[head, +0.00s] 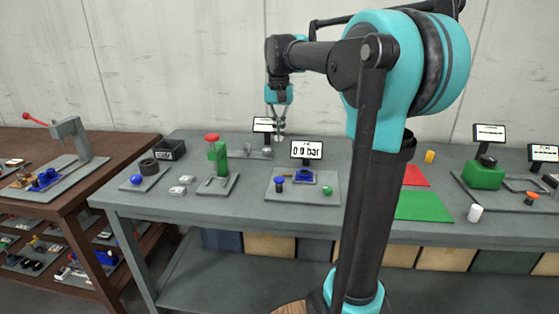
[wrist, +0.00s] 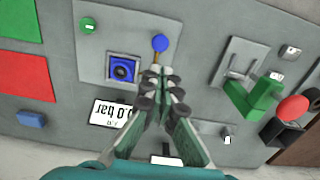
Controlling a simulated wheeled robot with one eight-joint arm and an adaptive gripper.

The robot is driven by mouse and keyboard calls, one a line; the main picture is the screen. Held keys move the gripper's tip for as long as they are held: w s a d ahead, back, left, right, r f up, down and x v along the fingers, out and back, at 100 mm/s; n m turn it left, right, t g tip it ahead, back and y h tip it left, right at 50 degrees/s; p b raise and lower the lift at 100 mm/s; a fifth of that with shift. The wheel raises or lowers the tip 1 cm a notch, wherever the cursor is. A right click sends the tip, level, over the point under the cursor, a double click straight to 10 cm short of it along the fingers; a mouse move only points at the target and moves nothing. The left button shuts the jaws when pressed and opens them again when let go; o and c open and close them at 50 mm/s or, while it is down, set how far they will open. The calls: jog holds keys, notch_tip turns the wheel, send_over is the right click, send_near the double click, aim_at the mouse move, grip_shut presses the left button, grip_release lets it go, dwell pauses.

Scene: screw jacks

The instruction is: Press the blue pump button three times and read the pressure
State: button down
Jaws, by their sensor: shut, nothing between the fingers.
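The display (head: 306,150) behind the plate reads 0.0 bar. A blue square fixture with a dark round centre (head: 303,177) and a green button (head: 327,189) share the plate. My gripper (head: 279,138) is shut and empty, pointing down above the table. In the wrist view its fingertips (wrist: 158,72) appear just short of the blue button, apart from it.
Left of the plate stands a green press with a red knob (head: 212,138). Further left are another blue knob (head: 137,179) and a black bin (head: 170,149). Red (head: 416,175) and green (head: 424,205) mats lie to the right, beyond my arm. A second display (head: 265,125) stands behind.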

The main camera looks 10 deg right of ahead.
aim_at(279, 179)
jog(key=shift+s, duration=0.1)
notch_tip(279, 179, down, 14)
jog(key=shift+f, duration=0.1)
dwell(0.5)
jog(key=shift+f, duration=0.65)
jog(key=shift+s+f, duration=0.15)
jog(key=shift+f, duration=0.3)
